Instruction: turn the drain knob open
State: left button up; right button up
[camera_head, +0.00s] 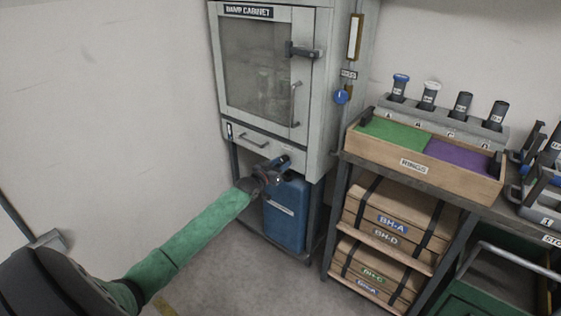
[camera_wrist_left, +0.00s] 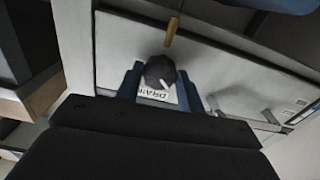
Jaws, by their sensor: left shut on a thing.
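The drain knob (camera_wrist_left: 157,69) shows in the left wrist view as a dark round knob with a white pointer line slanting to the lower right. A white label reading "DRAIN" (camera_wrist_left: 154,94) sits beside it on the pale cabinet (camera_head: 310,75). My left gripper (camera_head: 282,163) has its two blue fingers on either side of the knob, shut on it. In the head view the gripper is at the cabinet's lower front edge and the knob is hidden behind it. A brass spout (camera_wrist_left: 171,33) sticks out near the knob. My right gripper is not in view.
A blue container (camera_head: 286,222) stands under the cabinet, just below my left gripper. To the right, a shelf unit holds a wooden rings tray (camera_head: 413,167) and several wooden boxes (camera_head: 395,222). The floor in front of the cabinet is clear.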

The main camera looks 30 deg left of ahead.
pick_arm(q)
jog(key=shift+n+p, duration=0.35)
jog(key=shift+n, duration=0.75)
jog(key=o, duration=1)
jog(key=shift+s, duration=0.1)
jog(key=s, duration=0.7)
jog(key=shift+s+a, duration=0.3)
